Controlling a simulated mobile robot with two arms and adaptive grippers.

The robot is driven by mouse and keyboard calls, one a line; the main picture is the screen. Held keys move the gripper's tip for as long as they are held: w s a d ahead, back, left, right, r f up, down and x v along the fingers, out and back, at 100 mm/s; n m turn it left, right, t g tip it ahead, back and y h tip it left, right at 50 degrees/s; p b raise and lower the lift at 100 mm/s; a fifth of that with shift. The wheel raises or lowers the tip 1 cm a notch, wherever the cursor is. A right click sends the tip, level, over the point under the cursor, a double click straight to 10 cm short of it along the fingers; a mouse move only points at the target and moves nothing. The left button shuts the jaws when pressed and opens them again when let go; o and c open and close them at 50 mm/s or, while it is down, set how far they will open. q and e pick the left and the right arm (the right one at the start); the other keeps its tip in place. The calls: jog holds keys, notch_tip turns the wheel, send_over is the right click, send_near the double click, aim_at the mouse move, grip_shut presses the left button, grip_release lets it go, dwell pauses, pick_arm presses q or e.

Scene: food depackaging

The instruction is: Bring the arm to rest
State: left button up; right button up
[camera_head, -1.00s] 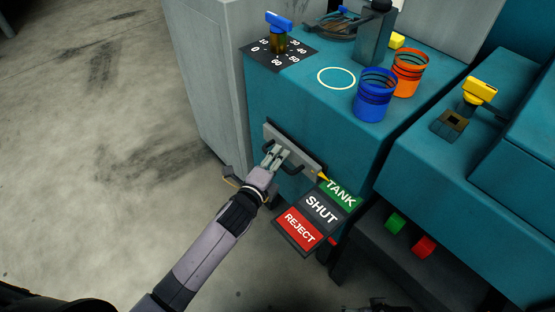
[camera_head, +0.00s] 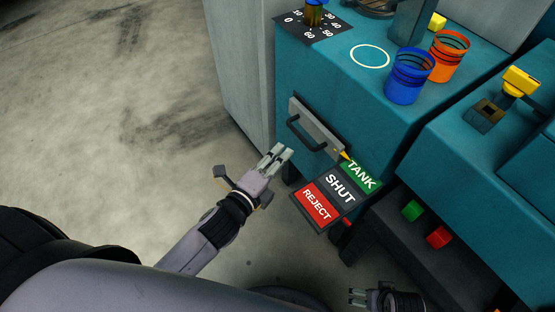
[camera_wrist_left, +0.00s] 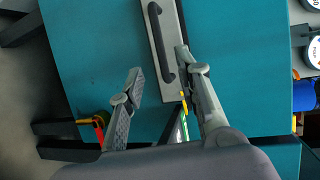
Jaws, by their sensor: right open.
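My left gripper (camera_head: 275,157) hangs in the air in front of the teal machine, apart from the dark handle (camera_head: 305,136) on its grey plate. In the left wrist view, the fingers of this gripper (camera_wrist_left: 159,64) are spread with nothing between them. The handle (camera_wrist_left: 160,44) lies beyond the fingertips there. My right gripper (camera_head: 357,297) shows at the bottom edge of the head view, open and empty; part of its arm is cut off.
Below the handle is a panel (camera_head: 338,189) labelled TANK, SHUT and REJECT; a yellow pointer (camera_head: 345,155) is near TANK. A blue cup (camera_head: 408,78) and an orange cup (camera_head: 447,57) stand on the machine top. Open floor (camera_head: 130,180) lies to the left.

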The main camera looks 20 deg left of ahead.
pick_arm(q)
jog(key=shift+s, duration=0.2)
dwell(0.4)
jog(key=s+a+f+n+g+y, duration=0.2)
jog(key=s+a+f+n+g, duration=0.1)
jog(key=f+n, duration=0.4)
jog(key=s+a+f+n+g+y, duration=0.2)
jog(key=s+a+f+n+g, duration=0.15)
jog(key=f, duration=0.45)
jog(key=s+a+f+n+g+p, duration=0.1)
jog(key=s+f+n+g+p, duration=0.75)
jog(key=s+f, duration=0.75)
jog(key=s+a+p, duration=0.2)
jog(key=s+p, duration=0.7)
jog(key=s, duration=0.6)
jog(key=shift+a+r+t, duration=0.15)
jog(key=shift+a+t, duration=0.15)
jog(key=shift+a, duration=0.1)
pick_arm(e)
jog(key=s+d+f, duration=0.1)
jog(key=s+f, duration=0.2)
jog(key=s, duration=0.6)
jog(key=s+d+f+g, duration=0.1)
jog(key=s+d+f, duration=0.1)
jog(key=s, duration=0.8)
jog(key=shift+d+f+g, duration=0.15)
jog(key=shift+f+g, duration=0.15)
jog(key=shift+f, duration=0.15)
